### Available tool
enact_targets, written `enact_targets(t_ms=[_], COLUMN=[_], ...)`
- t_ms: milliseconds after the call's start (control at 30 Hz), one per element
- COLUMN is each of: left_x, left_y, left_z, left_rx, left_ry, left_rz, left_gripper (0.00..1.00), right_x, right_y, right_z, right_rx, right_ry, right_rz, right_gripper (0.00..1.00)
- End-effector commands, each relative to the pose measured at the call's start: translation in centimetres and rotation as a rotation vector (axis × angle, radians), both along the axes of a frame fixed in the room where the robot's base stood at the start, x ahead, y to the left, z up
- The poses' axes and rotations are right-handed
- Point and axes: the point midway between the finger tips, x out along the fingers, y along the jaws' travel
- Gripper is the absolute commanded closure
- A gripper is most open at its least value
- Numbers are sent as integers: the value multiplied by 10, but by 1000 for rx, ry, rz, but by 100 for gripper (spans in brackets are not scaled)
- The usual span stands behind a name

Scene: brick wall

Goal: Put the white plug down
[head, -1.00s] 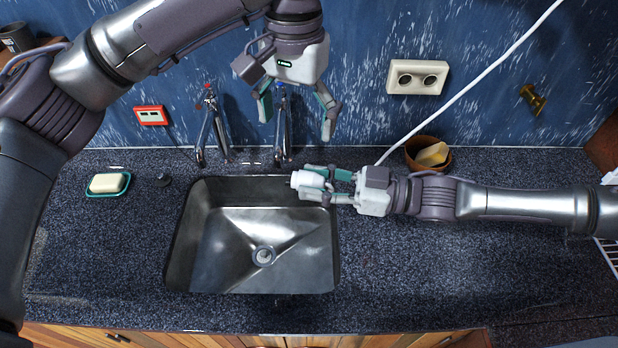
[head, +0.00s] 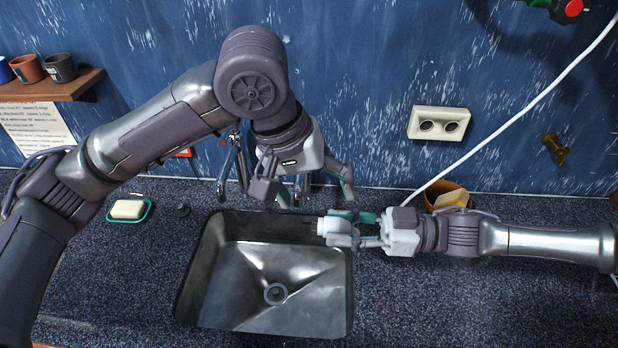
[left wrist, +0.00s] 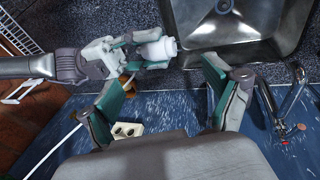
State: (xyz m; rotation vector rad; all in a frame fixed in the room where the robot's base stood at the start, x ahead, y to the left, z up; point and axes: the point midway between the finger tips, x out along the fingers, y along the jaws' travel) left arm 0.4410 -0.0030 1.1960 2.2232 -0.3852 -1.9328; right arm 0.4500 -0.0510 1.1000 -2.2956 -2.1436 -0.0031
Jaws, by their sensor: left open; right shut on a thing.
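The white plug (head: 327,227) is held over the back right corner of the sink, its tip pointing left. My right gripper (head: 345,229) is shut around it from the right; the fingers cover part of its body. In the left wrist view the plug (left wrist: 160,50) shows between the fingers of my right gripper (left wrist: 134,51). My left gripper (head: 315,192) is open and empty, just above and behind the plug, in front of the taps. Its two spread fingers also show in the left wrist view.
A steel sink (head: 215,295) is set in the dark speckled counter (head: 420,310). Taps (head: 236,165) stand behind it. A white double socket (head: 439,107) is on the blue wall. A white cord (head: 510,102) runs up right. Soap (head: 128,209) lies left; a brown bowl (head: 432,198) stands right.

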Motion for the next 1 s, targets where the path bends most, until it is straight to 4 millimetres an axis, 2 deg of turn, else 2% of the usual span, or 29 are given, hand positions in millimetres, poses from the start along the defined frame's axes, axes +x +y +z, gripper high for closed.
enact_targets(t_ms=[200,433,600,867,900,1000], left_x=[5,9,11,11,11,11], left_y=[-13,-23,-26,-26,-26,-26], left_z=[-42,-73,-82,-83,-83,-83], left_rx=[4,4,2,2,2,2], left_ry=[4,3,0,0,0,0], left_rz=[-2,-3,-3,-3,-3,-3], left_gripper=[11,11,11,11,12,29], right_x=[0,0,0,0,0,0], right_y=[0,0,0,0,0,0], right_z=[0,0,0,0,0,0], right_rx=[1,1,1,1,1,1], right_ry=[0,0,0,0,0,0], right_rz=[0,0,0,0,0,0], right_gripper=[100,100,100,100,100,100])
